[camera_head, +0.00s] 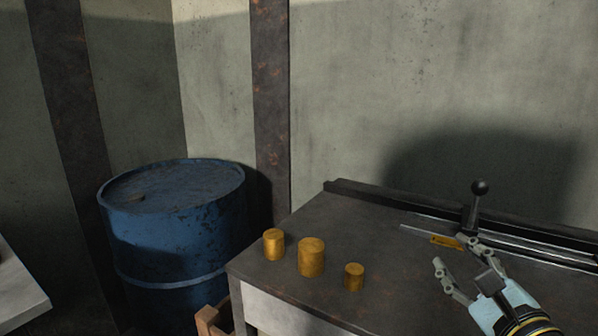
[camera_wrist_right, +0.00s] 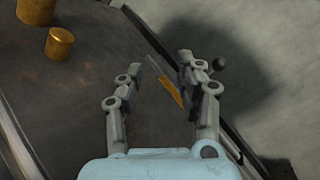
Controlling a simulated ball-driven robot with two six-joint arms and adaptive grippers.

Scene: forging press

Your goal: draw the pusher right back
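The pusher is most likely the black upright handle with a ball knob (camera_head: 479,188) on a dark rail (camera_head: 540,245) along the back of the table. A thin rod and a yellow plate (camera_head: 446,241) lie at its foot. My right gripper (camera_head: 450,252) is open and empty, just in front of the handle and over the table. In the right wrist view the open fingers (camera_wrist_right: 150,80) frame the yellow plate (camera_wrist_right: 171,90), and the knob (camera_wrist_right: 219,63) shows just beyond the right finger. The handle's lower part is partly hidden there. My left gripper is not in view.
Three brass cylinders (camera_head: 311,257) stand on the left part of the dark table (camera_head: 330,215). A blue drum (camera_head: 180,235) stands left of the table, and a wooden crate (camera_head: 212,318) sits low by its corner. The wall is close behind the rail. The table's middle is clear.

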